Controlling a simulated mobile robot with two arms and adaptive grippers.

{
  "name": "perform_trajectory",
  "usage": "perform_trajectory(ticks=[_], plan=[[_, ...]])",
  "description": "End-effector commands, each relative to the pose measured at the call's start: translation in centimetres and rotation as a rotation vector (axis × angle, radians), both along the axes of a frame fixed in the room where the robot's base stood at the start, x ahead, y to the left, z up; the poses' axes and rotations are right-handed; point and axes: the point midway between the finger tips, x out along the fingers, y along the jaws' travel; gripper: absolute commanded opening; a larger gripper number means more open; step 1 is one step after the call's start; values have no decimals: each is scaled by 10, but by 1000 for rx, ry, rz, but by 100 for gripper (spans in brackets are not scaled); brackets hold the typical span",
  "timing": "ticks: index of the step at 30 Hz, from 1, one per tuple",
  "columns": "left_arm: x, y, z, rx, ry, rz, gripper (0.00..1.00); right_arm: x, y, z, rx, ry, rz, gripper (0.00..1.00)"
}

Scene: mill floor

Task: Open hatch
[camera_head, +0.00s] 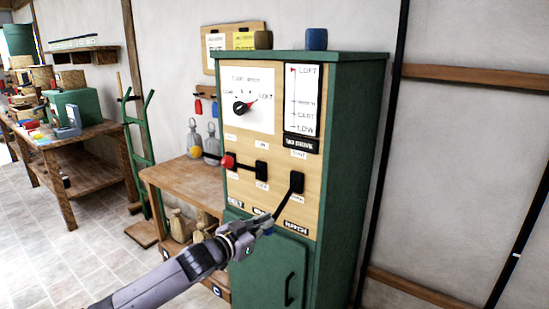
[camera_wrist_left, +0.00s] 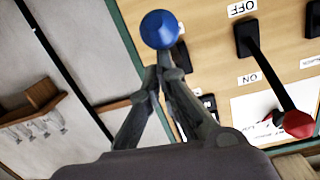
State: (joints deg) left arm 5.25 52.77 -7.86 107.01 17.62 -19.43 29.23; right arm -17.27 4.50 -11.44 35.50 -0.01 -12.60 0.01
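The other lever (camera_head: 245,166) has a red knob (camera_head: 228,161) and points left. My right gripper is not in view.
A green door with a black handle (camera_head: 290,289) is below the panel. A dial (camera_head: 243,107) and a gauge (camera_head: 303,100) are above the levers. Tiled floor lies open at left.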

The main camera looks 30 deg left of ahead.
Motion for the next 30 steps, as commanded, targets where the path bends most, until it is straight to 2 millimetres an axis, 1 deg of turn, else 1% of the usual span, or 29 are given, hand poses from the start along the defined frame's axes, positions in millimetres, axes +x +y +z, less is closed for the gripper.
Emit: perform_trajectory(ticks=[1,7,10,14,21,22,23,30], plan=[[-2,0,-17,-5,35,5,0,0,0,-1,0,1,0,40],[-2,0,-18,-7,36,6,0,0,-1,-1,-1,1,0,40],[-2,0,-14,-7,35,5,0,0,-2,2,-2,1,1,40],[0,0,1,-6,31,6,0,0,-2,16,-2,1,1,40],[7,1,50,-2,4,4,0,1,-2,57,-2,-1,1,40],[-1,2,33,-3,10,3,0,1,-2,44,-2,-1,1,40],[-7,2,30,-1,10,4,0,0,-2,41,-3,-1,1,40],[-45,7,25,1,4,2,0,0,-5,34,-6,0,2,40]])
